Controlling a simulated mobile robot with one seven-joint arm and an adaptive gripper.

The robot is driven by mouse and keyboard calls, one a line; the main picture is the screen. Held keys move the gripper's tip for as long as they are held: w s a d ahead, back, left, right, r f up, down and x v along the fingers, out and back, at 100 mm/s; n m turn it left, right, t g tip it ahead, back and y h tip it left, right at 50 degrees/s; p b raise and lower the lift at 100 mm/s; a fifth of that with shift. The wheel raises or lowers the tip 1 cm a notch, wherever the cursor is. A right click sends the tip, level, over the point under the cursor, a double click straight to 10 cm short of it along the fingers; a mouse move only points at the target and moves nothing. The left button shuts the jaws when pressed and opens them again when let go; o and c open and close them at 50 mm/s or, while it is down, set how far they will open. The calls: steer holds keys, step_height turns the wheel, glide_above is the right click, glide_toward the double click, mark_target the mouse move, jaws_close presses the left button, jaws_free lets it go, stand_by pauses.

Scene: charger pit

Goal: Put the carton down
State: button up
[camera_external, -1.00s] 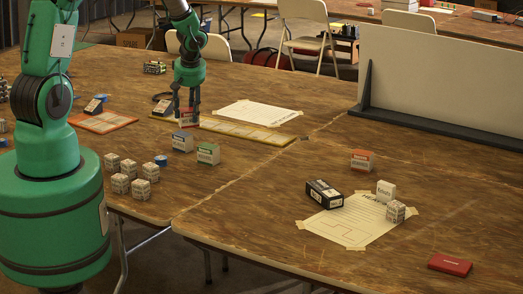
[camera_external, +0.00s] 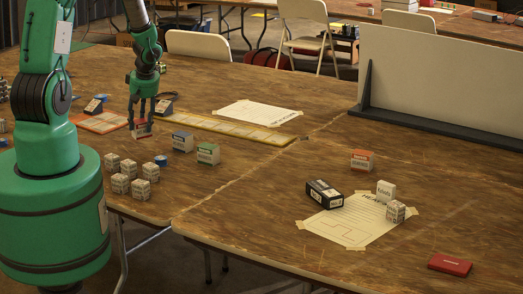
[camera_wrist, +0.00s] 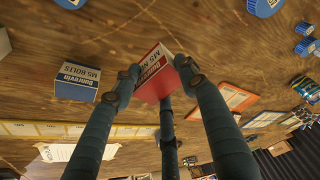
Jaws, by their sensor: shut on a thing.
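The carton (camera_external: 142,131) is a small red and white box, held in my gripper (camera_external: 142,117) at the left of the table in the external view. In the wrist view the carton (camera_wrist: 153,80) shows a red face and a printed white and red label. My gripper (camera_wrist: 157,72) is shut on it, with fingers on both sides of the box. The carton is just right of the orange-bordered mat (camera_external: 113,129). I cannot tell whether its underside touches the table.
A blue-topped carton (camera_external: 182,142) and a green-topped carton (camera_external: 208,153) stand to the right. Several patterned cubes (camera_external: 121,184) and a blue round thing (camera_external: 161,160) are nearer the front. A long yellow-bordered mat (camera_external: 240,133) lies behind. Bare wood lies between the held carton and the cubes.

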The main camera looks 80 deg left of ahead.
mark_target(160, 136)
steer(key=shift+f, duration=0.2)
stand_by(0.3)
steer(key=shift+a+f+n+g+h+b, duration=0.1)
steer(key=shift+a+n+g+h+b, duration=0.15)
steer(key=shift+n+b, duration=0.75)
steer(key=shift+w+d+r+n+h+b, duration=0.15)
steer(key=shift+n+h+b, duration=0.1)
steer(key=shift+n, duration=0.4)
steer(key=shift+s+d+r+n+h+b, duration=0.1)
steer(key=shift+n+h+b, duration=0.1)
steer(key=shift+n, duration=0.45)
steer(key=shift+w+a, duration=0.1)
steer(key=w+a, duration=0.2)
steer(key=a, duration=0.2)
steer(key=w+a+f+b, duration=0.1)
steer(key=w+a, duration=0.1)
steer(key=a, duration=0.3)
steer(key=w+a+b, duration=0.1)
steer(key=w+a, duration=0.1)
steer(key=a, duration=0.3)
steer(key=shift+w+a+f, duration=0.15)
steer(key=shift+w+f, duration=0.15)
steer(key=shift+w, duration=0.1)
steer(key=shift+f, duration=0.1)
steer(key=shift+w+d+b+x, duration=0.15)
steer(key=shift+b+x, duration=0.1)
steer(key=shift+x, duration=0.55)
steer(key=shift+w+d+b+x, duration=0.15)
steer(key=shift+b+x, duration=0.1)
steer(key=shift+x, duration=0.55)
